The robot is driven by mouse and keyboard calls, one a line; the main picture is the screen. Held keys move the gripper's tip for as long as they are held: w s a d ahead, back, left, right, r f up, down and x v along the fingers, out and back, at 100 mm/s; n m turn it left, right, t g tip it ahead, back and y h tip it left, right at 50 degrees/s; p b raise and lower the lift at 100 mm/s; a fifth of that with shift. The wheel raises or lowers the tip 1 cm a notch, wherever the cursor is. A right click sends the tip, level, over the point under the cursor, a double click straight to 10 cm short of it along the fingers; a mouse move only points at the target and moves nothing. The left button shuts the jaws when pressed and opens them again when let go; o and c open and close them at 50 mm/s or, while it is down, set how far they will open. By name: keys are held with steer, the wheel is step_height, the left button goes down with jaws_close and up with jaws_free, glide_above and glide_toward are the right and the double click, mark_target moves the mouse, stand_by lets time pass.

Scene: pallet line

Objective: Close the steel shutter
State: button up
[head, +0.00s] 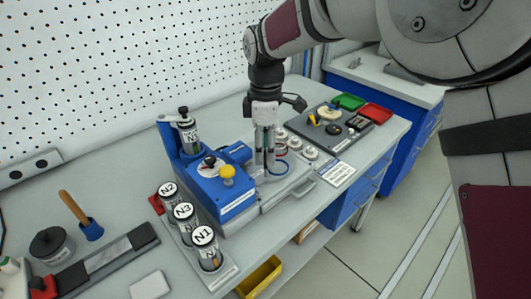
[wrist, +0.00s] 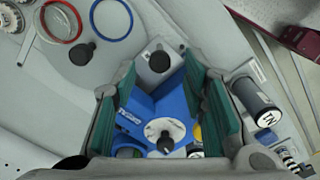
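The blue machine (head: 222,190) stands on the bench, with a black-knobbed dial (head: 209,161) and a yellow knob (head: 228,171). In the wrist view, a grey metal plate with a black knob (wrist: 160,61) lies by the machine's blue part (wrist: 150,103); it looks like the steel shutter, but I cannot be sure or tell how far it covers an opening. My gripper (head: 265,172) points down over the grey bed right of the blue body. In the wrist view its green-padded fingers (wrist: 163,97) are apart, with nothing held between them.
Labelled canisters (head: 204,237) stand in a rack at the front left. A red ring (wrist: 61,22), a blue ring (wrist: 111,19) and another black knob (wrist: 82,53) lie beside the machine. A dark tool panel (head: 327,124) and red tray (head: 375,113) are behind right.

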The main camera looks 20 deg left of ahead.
mark_target(258, 170)
steer(key=shift+f, duration=1.15)
jaws_close()
steer(key=shift+w+a+f+b, duration=0.1)
steer(key=shift+w+a+b, duration=0.2)
steer(key=shift+a, duration=0.3)
steer(key=shift+w+a+b, duration=0.25)
steer(key=shift+w+a, duration=0.05)
steer(key=shift+a, duration=0.5)
jaws_free()
steer(key=shift+a, duration=0.1)
